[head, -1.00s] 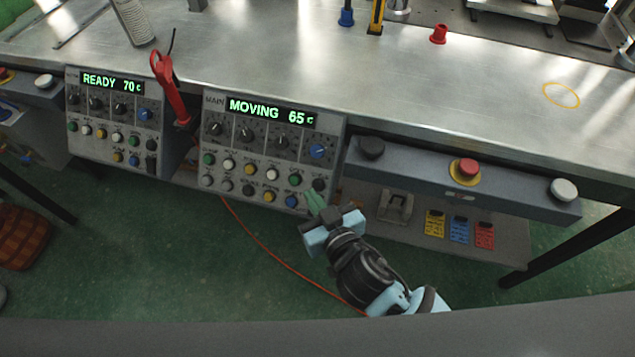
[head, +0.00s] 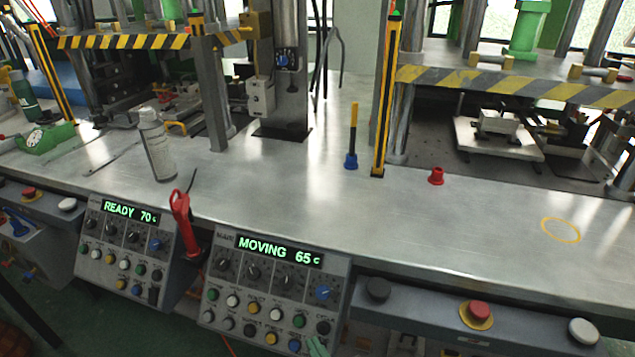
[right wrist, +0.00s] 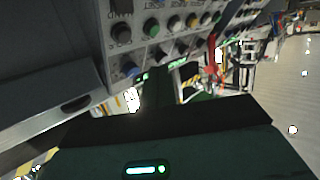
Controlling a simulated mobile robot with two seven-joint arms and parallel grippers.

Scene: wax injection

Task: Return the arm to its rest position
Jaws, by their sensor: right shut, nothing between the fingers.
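My right gripper (head: 316,347) shows only as green fingertips at the bottom edge of the head view, in front of the lower right corner of the main control panel (head: 228,238). It is shut and empty; whether it touches the panel I cannot tell. In the right wrist view my right gripper (right wrist: 176,88) points toward the panel's knobs and buttons (right wrist: 160,40), which appear upside down. The rest of my right arm is out of the head view. The main panel's display reads "MOVING 65 c". My left gripper is not in view.
A second panel (head: 90,225) reads "READY 70 c". A red-handled tool (head: 182,215) stands between the panels. On the metal table (head: 290,205) are a spray can (head: 156,145), a red cap (head: 437,176) and a yellow ring mark (head: 561,230). A red button (head: 478,310) sits on the front rail.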

